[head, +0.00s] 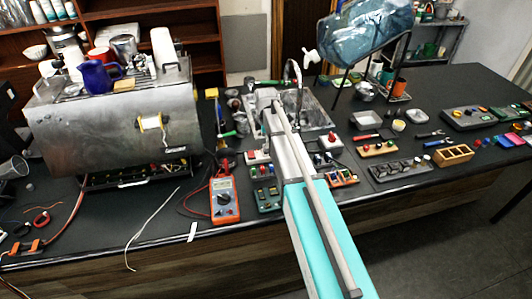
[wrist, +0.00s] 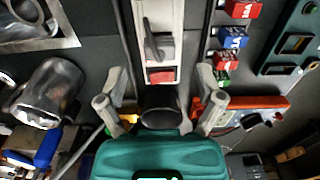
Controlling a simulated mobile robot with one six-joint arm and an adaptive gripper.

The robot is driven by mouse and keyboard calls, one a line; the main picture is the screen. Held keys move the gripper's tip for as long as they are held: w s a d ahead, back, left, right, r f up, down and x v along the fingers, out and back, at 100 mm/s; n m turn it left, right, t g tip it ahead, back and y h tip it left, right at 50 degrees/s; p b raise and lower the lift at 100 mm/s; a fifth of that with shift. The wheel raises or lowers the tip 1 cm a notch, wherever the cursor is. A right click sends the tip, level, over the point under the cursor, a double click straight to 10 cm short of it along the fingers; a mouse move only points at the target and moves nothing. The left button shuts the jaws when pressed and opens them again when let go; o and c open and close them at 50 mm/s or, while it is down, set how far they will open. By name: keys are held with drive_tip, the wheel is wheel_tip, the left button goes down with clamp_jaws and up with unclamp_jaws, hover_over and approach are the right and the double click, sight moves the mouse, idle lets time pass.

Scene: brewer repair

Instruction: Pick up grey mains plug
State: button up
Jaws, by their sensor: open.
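A grey mains plug (wrist: 157,47) shows in the wrist view, lying against a white strip (wrist: 160,12) that looks like a socket strip, with a red switch (wrist: 160,76) just below it. My gripper (wrist: 162,104) is open and empty. Its two fingers stand wide apart, below the plug in the picture and to either side of its line; no contact with the plug shows. A dark round part sits between the fingers, and I cannot tell what it is. In the head view my arm covers the plug and the gripper.
A metal jug (wrist: 47,92) lies left in the wrist view. Red, blue and green blocks (wrist: 232,38) and a green panel (wrist: 292,42) are at right. In the head view, an orange multimeter (head: 224,199) and a steel brewer (head: 95,125) stand left, a sink (head: 305,108) behind.

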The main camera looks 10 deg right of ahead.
drive_tip(key=shift+d+f+b, duration=0.1)
drive_tip(key=shift+f+b, duration=1.75)
drive_tip(key=shift+f, duration=0.3)
clamp_jaws()
drive_tip(key=shift+r, duration=0.2)
wheel_tip(320, 180, up, 3)
drive_tip(key=p, duration=0.3)
drive_tip(key=s+r+p, duration=0.9)
drive_tip(key=s+p, duration=0.1)
drive_tip(key=s, duration=0.4)
drive_tip(key=shift+r, duration=0.35)
drive_tip(key=shift+d, duration=0.1)
